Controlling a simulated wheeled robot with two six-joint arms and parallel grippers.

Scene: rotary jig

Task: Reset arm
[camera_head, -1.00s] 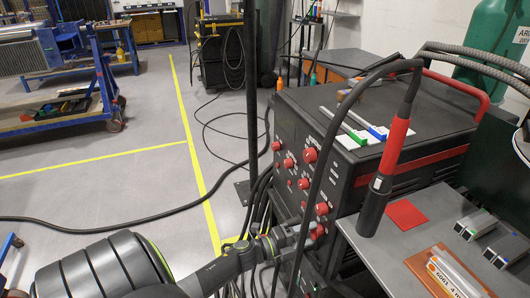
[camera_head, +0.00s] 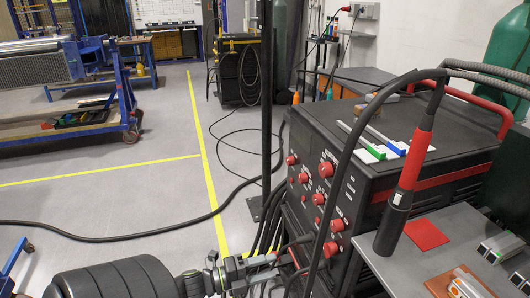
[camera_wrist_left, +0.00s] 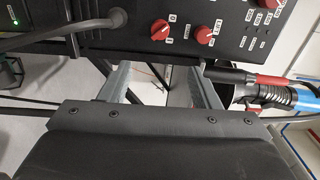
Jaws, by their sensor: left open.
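My left gripper (camera_head: 287,262) is low in the middle of the head view, in front of the lower left of a black machine's front panel (camera_head: 322,185) with red knobs. In the left wrist view the two grey fingers of this gripper (camera_wrist_left: 162,85) stand apart with nothing between them. The red knobs (camera_wrist_left: 181,30) show above and beyond the fingertips. Whether a finger touches the panel or a cable is hard to tell in the head view. My right gripper is in neither view.
A torch with a red handle (camera_head: 410,160) hangs before the machine. Green and blue handled tools (camera_head: 388,145) lie on top. A grey table (camera_head: 450,235) on the right holds a red square (camera_head: 426,234). Black cables hang beside the gripper. Floor on the left is mostly clear.

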